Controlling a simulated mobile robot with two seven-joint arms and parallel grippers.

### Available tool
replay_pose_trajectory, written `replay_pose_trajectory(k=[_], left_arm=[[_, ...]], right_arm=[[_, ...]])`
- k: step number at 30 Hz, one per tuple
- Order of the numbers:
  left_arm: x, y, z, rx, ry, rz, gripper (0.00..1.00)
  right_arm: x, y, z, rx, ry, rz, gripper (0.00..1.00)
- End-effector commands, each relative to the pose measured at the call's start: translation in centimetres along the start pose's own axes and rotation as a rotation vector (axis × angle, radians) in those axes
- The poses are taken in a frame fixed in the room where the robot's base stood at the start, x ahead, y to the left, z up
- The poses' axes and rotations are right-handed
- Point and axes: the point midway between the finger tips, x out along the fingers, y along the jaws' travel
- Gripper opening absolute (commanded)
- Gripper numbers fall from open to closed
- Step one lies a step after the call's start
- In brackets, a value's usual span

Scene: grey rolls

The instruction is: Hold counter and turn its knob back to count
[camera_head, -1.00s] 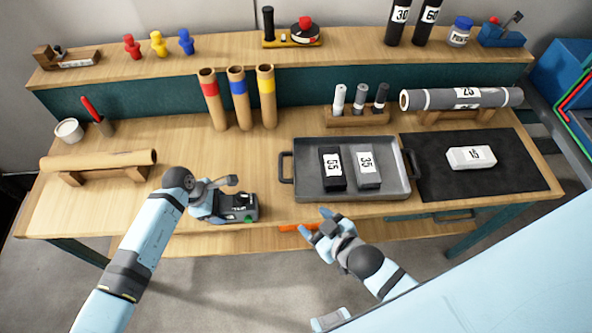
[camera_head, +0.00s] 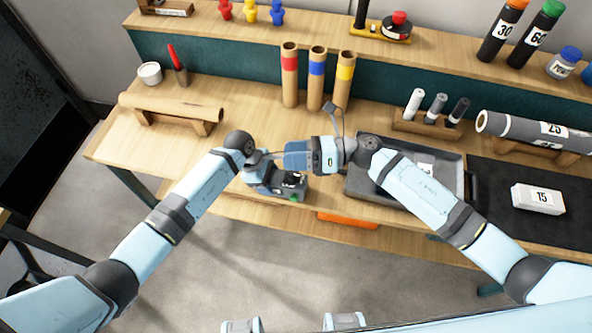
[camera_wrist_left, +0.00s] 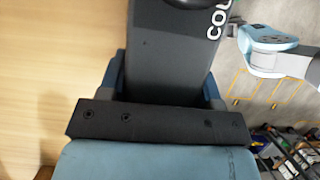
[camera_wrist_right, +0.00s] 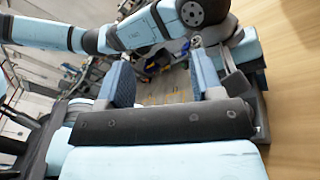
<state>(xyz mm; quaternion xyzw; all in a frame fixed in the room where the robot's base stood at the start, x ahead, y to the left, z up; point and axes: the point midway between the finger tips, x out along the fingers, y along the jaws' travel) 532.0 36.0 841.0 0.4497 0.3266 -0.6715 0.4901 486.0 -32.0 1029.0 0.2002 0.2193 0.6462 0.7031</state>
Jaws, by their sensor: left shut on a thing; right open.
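The counter (camera_head: 290,188) is a dark box with a green part at its front, standing on the front edge of the bench. My left gripper (camera_head: 257,172) is shut on its left end; in the left wrist view the counter's dark body (camera_wrist_left: 172,60), with part of its white lettering, sits between the fingers. My right gripper (camera_head: 290,156) is above the counter, pointing left. In the right wrist view its fingers (camera_wrist_right: 163,72) are apart with nothing clearly between them. The knob is mostly hidden behind my right gripper, so I cannot tell whether they touch.
A grey tray (camera_head: 458,180) lies behind my right arm, with a white block (camera_head: 538,198) on the black mat to its right. Cardboard tubes (camera_head: 317,85) stand behind the counter. A tube on a rack (camera_head: 172,108) lies left. An orange item (camera_head: 348,220) is below the bench edge.

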Motion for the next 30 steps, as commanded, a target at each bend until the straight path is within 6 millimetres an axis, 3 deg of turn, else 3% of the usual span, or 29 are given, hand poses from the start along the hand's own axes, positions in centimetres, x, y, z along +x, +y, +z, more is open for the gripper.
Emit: replay_pose_trajectory(k=[3,6,12,15,20,30], left_arm=[[0.7,-0.5,-0.4,-0.004,0.005,-0.012,0.26],[0.6,-0.5,-0.4,-0.004,0.005,-0.012,0.26],[0.6,-0.5,-0.4,-0.004,0.005,-0.012,0.26],[0.6,-0.5,-0.4,-0.004,0.005,-0.011,0.26],[0.6,-0.5,-0.4,-0.004,0.005,-0.011,0.26],[0.6,-0.5,-0.4,-0.004,0.005,-0.01,0.26]], right_arm=[[-1.4,-2.3,-0.4,-0.292,0.269,0.033,0.6],[-3.4,-4.2,-0.7,-0.479,0.473,0.069,0.6],[-7.0,-7.0,-0.5,-0.687,0.747,0.124,0.6],[-7.8,-7.6,-0.4,-0.724,0.806,0.137,0.6],[-7.1,-8.0,-1.4,-0.735,0.826,0.146,0.6],[-2.5,-9.0,-6.2,-0.731,0.821,0.145,0.6]])
